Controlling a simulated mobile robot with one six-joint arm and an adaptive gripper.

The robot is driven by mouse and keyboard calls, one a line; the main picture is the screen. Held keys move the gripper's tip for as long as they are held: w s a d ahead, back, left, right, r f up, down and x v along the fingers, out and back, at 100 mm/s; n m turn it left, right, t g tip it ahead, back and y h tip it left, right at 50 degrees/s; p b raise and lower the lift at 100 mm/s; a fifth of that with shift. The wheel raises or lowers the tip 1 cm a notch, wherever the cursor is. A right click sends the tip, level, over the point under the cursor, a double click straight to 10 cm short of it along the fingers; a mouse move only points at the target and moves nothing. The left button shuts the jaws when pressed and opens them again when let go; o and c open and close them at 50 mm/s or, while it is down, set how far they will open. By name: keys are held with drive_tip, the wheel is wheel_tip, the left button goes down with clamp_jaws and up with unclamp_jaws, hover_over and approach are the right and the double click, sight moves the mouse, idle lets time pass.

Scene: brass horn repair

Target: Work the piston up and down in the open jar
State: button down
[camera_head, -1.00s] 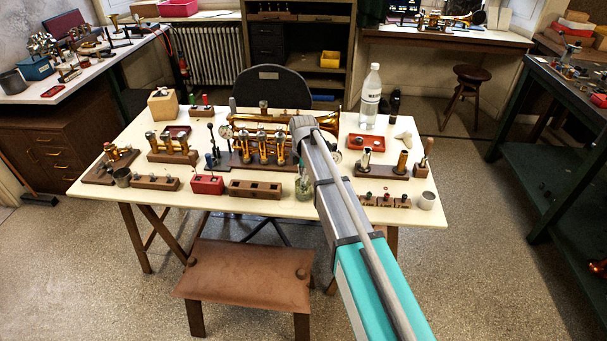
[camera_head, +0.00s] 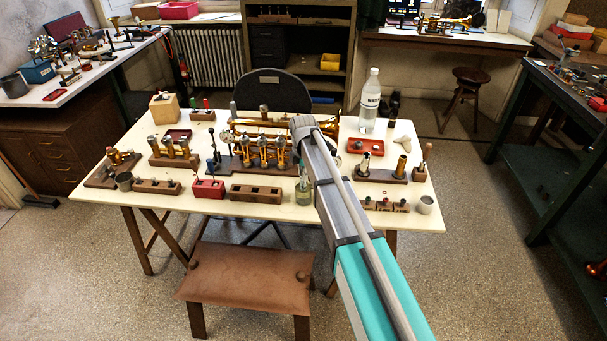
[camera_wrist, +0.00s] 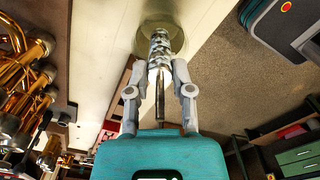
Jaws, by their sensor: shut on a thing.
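In the wrist view my gripper (camera_wrist: 160,72) is shut on the silvery piston (camera_wrist: 159,48), and a thin stem runs from it back toward the palm, between the fingers. The piston's far end lies within the round outline of the open glass jar (camera_wrist: 174,32); how deep it sits I cannot tell. In the head view the jar (camera_head: 304,192) stands near the table's front edge, just left of my arm, with some pale liquid low inside. My gripper's fingers and the piston cannot be made out in the head view.
Wooden block (camera_head: 256,194) and red block (camera_head: 208,189) stand left of the jar. A brass horn (camera_head: 270,148) lies behind it. A small rack (camera_head: 386,206) and metal cup (camera_head: 425,204) are to the right. A tall bottle (camera_head: 370,101) stands behind. A padded stool (camera_head: 246,275) is in front.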

drive_tip(key=shift+r+p, duration=3.2)
drive_tip(key=shift+r, duration=0.2)
